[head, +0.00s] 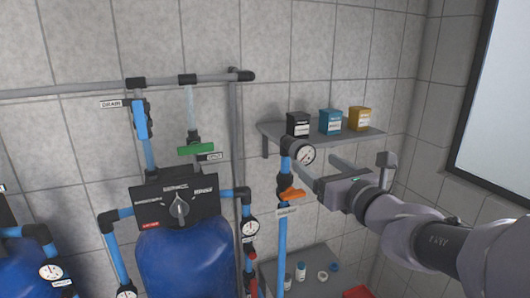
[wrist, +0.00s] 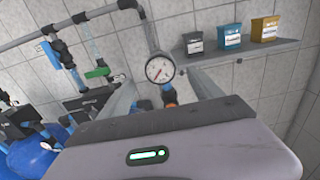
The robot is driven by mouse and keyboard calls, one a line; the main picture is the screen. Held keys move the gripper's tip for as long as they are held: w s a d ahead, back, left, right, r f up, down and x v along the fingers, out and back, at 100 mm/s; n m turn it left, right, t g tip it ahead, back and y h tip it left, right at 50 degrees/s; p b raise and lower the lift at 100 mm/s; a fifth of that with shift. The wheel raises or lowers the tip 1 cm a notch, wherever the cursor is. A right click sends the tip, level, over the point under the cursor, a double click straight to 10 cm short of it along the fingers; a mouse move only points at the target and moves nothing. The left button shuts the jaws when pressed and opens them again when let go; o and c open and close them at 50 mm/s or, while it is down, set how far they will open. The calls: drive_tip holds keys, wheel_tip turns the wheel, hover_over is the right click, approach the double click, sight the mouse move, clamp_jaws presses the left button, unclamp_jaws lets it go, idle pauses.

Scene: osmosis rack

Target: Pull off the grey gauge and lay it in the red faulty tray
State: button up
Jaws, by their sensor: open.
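The gauge (head: 304,154), a round white dial with a dark greyish rim, sits on the top fitting of a blue vertical pipe, above an orange valve handle (head: 292,194). In the wrist view the gauge (wrist: 160,69) faces me between my fingers. My gripper (head: 316,164) is open and empty, just in front and to the right of the gauge in the head view. In the wrist view its fingers (wrist: 163,84) stand on either side of the dial; I cannot tell if they touch it. A red tray (head: 357,292) is partly cut off at the bottom edge.
A wall shelf (head: 350,138) with black, blue and yellow boxes is behind my gripper. Other gauges, including one on the middle pipe (head: 250,228), are lower left. A blue tank (head: 185,258) stands left. A grey surface (head: 305,262) below holds small bottles.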

sight(306, 156)
drive_tip(key=shift+x, duration=3.2)
drive_tip(key=shift+b, duration=0.5)
clamp_jaws()
drive_tip(key=shift+s+d, duration=0.1)
drive_tip(key=shift+s, duration=0.1)
drive_tip(key=shift+v, duration=2.9)
